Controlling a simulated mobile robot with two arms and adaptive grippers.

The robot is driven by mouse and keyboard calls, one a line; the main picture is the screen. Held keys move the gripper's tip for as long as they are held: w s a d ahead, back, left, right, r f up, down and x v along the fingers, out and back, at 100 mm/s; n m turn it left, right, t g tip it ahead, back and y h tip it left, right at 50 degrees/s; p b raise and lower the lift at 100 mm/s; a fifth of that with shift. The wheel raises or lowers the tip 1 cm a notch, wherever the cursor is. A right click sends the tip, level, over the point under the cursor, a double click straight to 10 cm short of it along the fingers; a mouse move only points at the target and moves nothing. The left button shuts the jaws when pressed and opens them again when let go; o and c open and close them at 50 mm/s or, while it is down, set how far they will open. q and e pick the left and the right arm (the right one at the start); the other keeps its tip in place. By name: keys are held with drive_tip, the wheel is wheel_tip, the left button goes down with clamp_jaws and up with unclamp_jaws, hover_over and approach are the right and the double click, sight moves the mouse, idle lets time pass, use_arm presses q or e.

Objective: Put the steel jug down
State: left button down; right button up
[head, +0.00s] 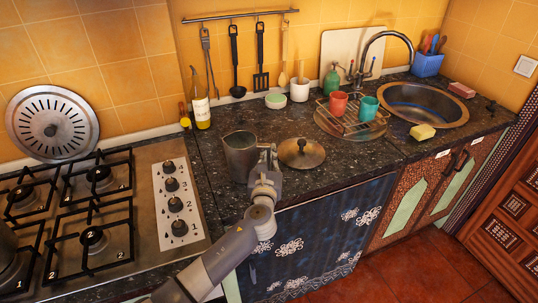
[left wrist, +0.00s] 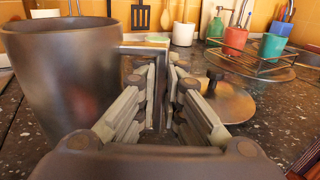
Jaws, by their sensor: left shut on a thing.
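The steel jug (head: 240,158) is a dark grey metal jug, upright at the front of the dark speckled counter (head: 215,135). In the left wrist view its body (left wrist: 62,80) fills the left side, with its squared handle toward my fingers. My left gripper (head: 266,164) is at the jug's right side, shut on the handle. In the left wrist view its fingers (left wrist: 163,82) stand on either side of the handle. The jug's base is partly hidden, and I cannot tell whether it touches the counter. My right gripper is not in view.
A round metal lid (head: 312,157) lies just right of the jug. Behind right are a wire rack (head: 352,126) with a red cup (head: 338,104) and a teal cup (head: 369,107). An oil bottle (head: 201,108) stands behind left. The gas stove (head: 145,260) is left. Speckled counter is bare behind the jug.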

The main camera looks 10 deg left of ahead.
use_arm(q)
drive_tip(key=shift+r, duration=0.15)
drive_tip(key=c, duration=1.7)
unclamp_jaws()
drive_tip(key=shift+o, duration=0.2)
drive_tip(key=shift+s+f, duration=0.1)
drive_tip(key=shift+f, duration=0.1)
drive_tip(key=s+d, duration=0.1)
drive_tip(key=s, duration=1)
drive_tip(key=shift+s+d+r, duration=0.2)
drive_tip(key=shift+s+d, duration=0.1)
drive_tip(key=shift+s, duration=0.1)
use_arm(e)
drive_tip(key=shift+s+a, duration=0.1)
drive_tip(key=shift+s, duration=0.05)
use_arm(q)
drive_tip(key=shift+f, duration=0.1)
